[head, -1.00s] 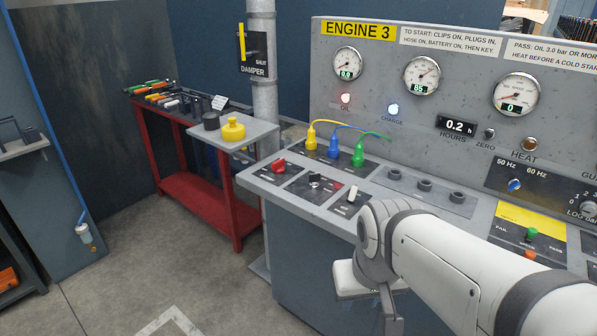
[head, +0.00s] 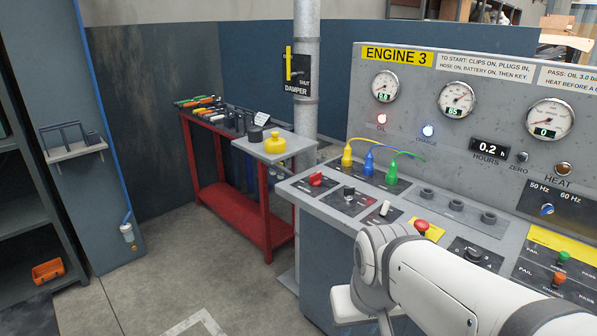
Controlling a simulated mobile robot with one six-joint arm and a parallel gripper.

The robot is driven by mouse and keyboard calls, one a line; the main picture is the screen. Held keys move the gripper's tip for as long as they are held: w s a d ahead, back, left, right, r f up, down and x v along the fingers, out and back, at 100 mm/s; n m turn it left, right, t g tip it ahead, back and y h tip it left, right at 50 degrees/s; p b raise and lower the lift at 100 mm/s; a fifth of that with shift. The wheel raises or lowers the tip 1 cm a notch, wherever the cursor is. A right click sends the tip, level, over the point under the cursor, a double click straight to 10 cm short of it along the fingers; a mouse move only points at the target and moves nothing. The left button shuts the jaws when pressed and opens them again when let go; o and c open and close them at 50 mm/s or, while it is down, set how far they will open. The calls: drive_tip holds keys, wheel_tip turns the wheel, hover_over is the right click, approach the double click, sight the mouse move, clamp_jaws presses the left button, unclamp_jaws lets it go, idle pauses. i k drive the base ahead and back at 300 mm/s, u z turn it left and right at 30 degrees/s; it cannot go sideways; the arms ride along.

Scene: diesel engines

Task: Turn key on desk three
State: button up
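The desk three panel (head: 460,60) carries the label ENGINE 3. On its sloping front, a dark rotary switch (head: 348,192) with a light top sits between a red switch (head: 316,179) and a white lever (head: 385,208). The dark switch may be the key; its lettering is too small to read. My gripper (head: 346,306) is at the end of my white arm, low in front of the desk and apart from these switches. Its fingers are not clearly visible.
Yellow, blue and green plugs (head: 391,172) with cables stand behind the switches. A red button (head: 421,227) is close behind my arm. Open floor lies front left.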

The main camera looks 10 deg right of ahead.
sight(348, 192)
drive_tip(key=i, duration=1.5)
drive_tip(key=z, duration=0.6)
